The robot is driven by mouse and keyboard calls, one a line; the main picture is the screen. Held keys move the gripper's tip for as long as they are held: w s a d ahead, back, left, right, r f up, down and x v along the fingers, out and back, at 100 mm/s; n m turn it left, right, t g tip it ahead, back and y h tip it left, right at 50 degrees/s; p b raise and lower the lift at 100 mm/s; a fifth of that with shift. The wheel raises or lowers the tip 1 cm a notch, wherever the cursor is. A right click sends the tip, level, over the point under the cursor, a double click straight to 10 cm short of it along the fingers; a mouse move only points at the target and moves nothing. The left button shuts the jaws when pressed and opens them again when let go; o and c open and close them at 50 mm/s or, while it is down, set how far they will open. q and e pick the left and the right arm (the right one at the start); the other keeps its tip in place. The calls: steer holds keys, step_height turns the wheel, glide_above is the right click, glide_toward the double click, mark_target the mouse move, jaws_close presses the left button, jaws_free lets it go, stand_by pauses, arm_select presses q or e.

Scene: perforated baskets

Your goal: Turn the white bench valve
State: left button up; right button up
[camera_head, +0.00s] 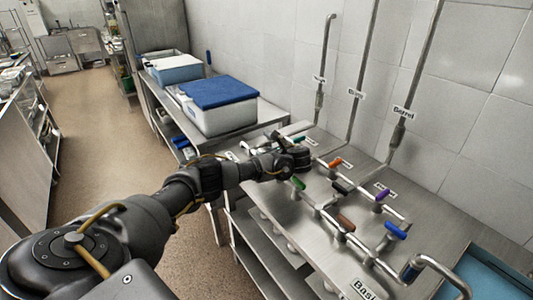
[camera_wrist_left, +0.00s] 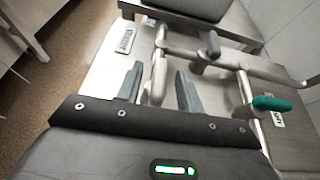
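The white valve handle (camera_wrist_left: 158,80) stands on a pipe over the steel bench in the left wrist view. My left gripper (camera_wrist_left: 158,90) is open, with one grey finger on each side of the handle. A gap shows between the handle and the right finger; whether the left finger touches it I cannot tell. In the head view my left gripper (camera_head: 302,158) is over the far left part of the bench (camera_head: 420,189), and I cannot make out the white handle there. My right gripper is in neither view.
Nearby handles are teal (camera_wrist_left: 272,103) and dark grey (camera_wrist_left: 213,45). Green (camera_head: 298,182), orange (camera_head: 335,162), brown (camera_head: 345,223), purple (camera_head: 382,195) and blue (camera_head: 396,230) handles sit along the bench pipes. A blue-lidded box (camera_head: 218,110) stands beyond.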

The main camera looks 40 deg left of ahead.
arm_select(q)
steer(key=b+v, duration=0.1)
steer(key=v, duration=0.7)
steer(key=shift+d+f, duration=0.1)
steer(key=shift+d, duration=0.05)
steer(key=shift+s+d+r, duration=0.15)
steer(key=shift+d+r, duration=0.3)
steer(key=shift+d, duration=0.05)
steer(key=shift+s+d+r+p, duration=0.15)
steer(key=shift+d+p, duration=0.25)
steer(key=shift+d, duration=0.15)
steer(key=shift+s, duration=0.1)
steer(key=shift+d, duration=0.1)
